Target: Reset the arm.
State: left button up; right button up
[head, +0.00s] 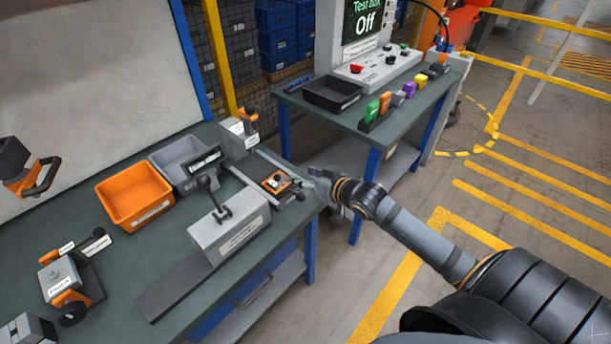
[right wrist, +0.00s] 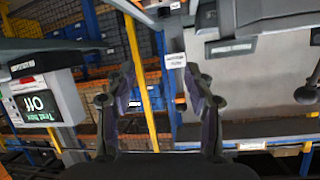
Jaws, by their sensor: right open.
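My right arm comes in from the lower right in the head view. Its gripper (head: 312,178) is over the right end of the green workbench (head: 110,262), near a small orange-and-black part on a grey fixture (head: 275,182). In the right wrist view the gripper's two dark fingers (right wrist: 160,88) are apart, with nothing between them. The head view does not show clearly how far the gripper is above the bench. My left gripper is not in view.
An orange bin (head: 134,196), a grey bin (head: 184,160) and a grey block with a lever (head: 230,228) stand on the bench. A second table (head: 330,115) carries a black tray and a test box (head: 375,70) reading "Off". Yellow-lined floor (head: 540,215) is clear at right.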

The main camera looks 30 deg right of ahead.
jog(key=s+a+f+g+h, duration=0.1)
jog(key=s+f+g, duration=0.25)
jog(key=s, duration=0.45)
jog(key=s+a+f+n+g+h, duration=0.1)
jog(key=s+f+g, duration=0.2)
jog(key=s+f, duration=0.3)
jog(key=s+a+f+g+h, duration=0.1)
jog(key=s+f+g+h, duration=0.2)
jog(key=s, duration=0.6)
notch_tip(320, 180, down, 25)
jog(key=s+d+g+y, duration=0.1)
jog(key=d+g, duration=0.1)
jog(key=d, duration=0.1)
jog(key=s+d+f, duration=0.1)
jog(key=s+f, duration=1.6)
jog(key=s, duration=0.2)
jog(key=shift+s+m+g, duration=0.15)
jog(key=shift+m+g, duration=0.15)
jog(key=shift+g, duration=0.05)
